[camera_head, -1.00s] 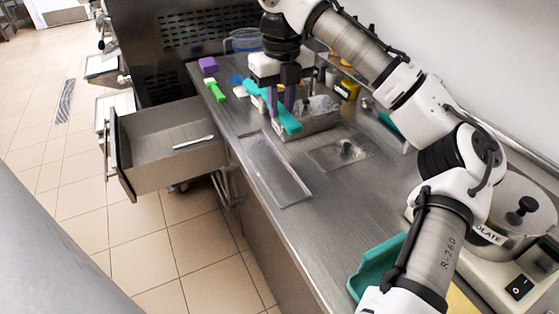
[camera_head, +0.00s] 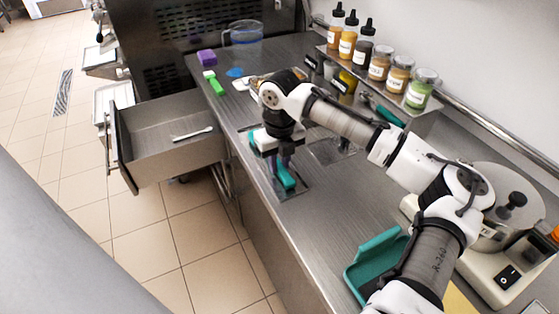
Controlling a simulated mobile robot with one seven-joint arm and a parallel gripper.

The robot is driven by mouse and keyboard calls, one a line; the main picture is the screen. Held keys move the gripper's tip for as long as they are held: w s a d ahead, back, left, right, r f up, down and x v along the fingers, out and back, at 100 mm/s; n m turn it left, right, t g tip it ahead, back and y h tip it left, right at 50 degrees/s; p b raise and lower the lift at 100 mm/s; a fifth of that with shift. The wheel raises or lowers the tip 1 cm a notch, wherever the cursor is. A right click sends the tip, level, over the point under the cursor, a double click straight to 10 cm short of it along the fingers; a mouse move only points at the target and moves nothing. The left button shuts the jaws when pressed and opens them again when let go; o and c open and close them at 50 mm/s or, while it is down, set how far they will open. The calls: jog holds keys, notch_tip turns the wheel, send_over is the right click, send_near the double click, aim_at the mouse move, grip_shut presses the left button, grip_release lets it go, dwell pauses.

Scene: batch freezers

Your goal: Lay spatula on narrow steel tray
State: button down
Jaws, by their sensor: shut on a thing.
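The teal spatula (camera_head: 286,179) is held by my gripper (camera_head: 282,165), which is shut on it and points down. Part of the spatula is hidden behind the gripper and wrist. The narrow steel tray (camera_head: 302,191) lies flat near the front edge of the steel counter, largely covered by my gripper and the spatula. The spatula is over the tray, low and roughly along its length. I cannot tell whether it touches the tray.
An open drawer (camera_head: 120,150) holding a white utensil (camera_head: 192,134) juts out at left. A purple block (camera_head: 207,57), a green-handled item (camera_head: 213,83) and a blue jug (camera_head: 243,33) stand at the back. Bottles (camera_head: 347,36) line the wall shelf.

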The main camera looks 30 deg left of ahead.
jog(key=shift+f, duration=0.35)
jog(key=c, duration=1.3)
grip_release()
jog(key=shift+o, duration=0.2)
notch_tip(320, 180, up, 12)
jog(key=b, duration=0.3)
